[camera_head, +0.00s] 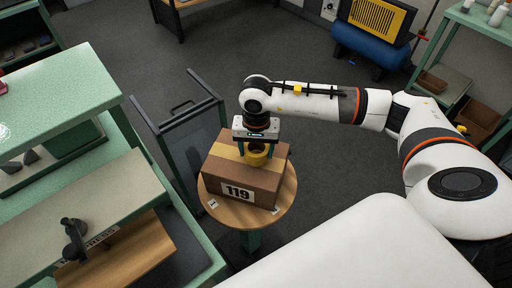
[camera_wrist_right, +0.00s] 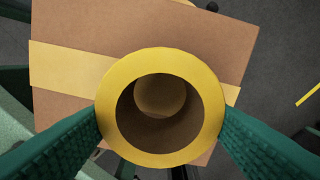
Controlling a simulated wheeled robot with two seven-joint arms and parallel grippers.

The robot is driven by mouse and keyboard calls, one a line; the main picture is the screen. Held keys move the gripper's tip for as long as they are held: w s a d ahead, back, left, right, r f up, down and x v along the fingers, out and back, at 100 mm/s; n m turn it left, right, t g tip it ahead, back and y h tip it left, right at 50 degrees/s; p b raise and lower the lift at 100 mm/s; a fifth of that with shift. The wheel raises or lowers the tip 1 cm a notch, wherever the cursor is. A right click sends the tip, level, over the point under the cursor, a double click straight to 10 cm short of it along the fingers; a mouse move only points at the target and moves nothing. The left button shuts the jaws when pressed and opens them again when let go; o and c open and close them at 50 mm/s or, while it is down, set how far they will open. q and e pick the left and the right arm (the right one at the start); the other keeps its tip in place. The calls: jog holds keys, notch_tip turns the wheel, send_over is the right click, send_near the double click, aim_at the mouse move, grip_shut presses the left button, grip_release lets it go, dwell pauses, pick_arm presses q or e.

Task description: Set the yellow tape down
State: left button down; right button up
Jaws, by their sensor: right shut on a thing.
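My right gripper (camera_head: 257,154) points down over a round wooden stool and is shut on the yellow tape (camera_head: 257,158), a thick ring-shaped roll. In the right wrist view, the green fingers (camera_wrist_right: 160,130) press the yellow tape (camera_wrist_right: 112,105) from both sides, with its hole facing the camera. A cardboard box (camera_head: 226,173) marked 119 stands directly beneath, with a pale tape strip across its top. The box (camera_wrist_right: 190,40) also fills much of the right wrist view. I cannot tell whether the roll touches the box top. My left gripper is not in view.
The round stool (camera_head: 284,204) has a little bare wood around the box. A dark cart frame (camera_head: 185,118) stands close on its left. A green bench (camera_head: 60,105) is at the far left. Open grey floor (camera_head: 330,200) lies to the right.

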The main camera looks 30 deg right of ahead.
aim_at(256, 149)
jog(key=shift+f, duration=0.65)
jog(key=o, duration=1)
jog(key=shift+s, duration=0.1)
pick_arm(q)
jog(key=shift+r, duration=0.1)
pick_arm(e)
jog(key=shift+r, duration=0.35)
notch_tip(256, 149, up, 10)
jog(key=b, duration=0.3)
jog(key=shift+r+b, duration=0.2)
jog(key=shift+b, duration=0.2)
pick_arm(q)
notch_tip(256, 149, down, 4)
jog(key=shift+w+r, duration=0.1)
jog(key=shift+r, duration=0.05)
pick_arm(e)
jog(key=shift+r, duration=0.65)
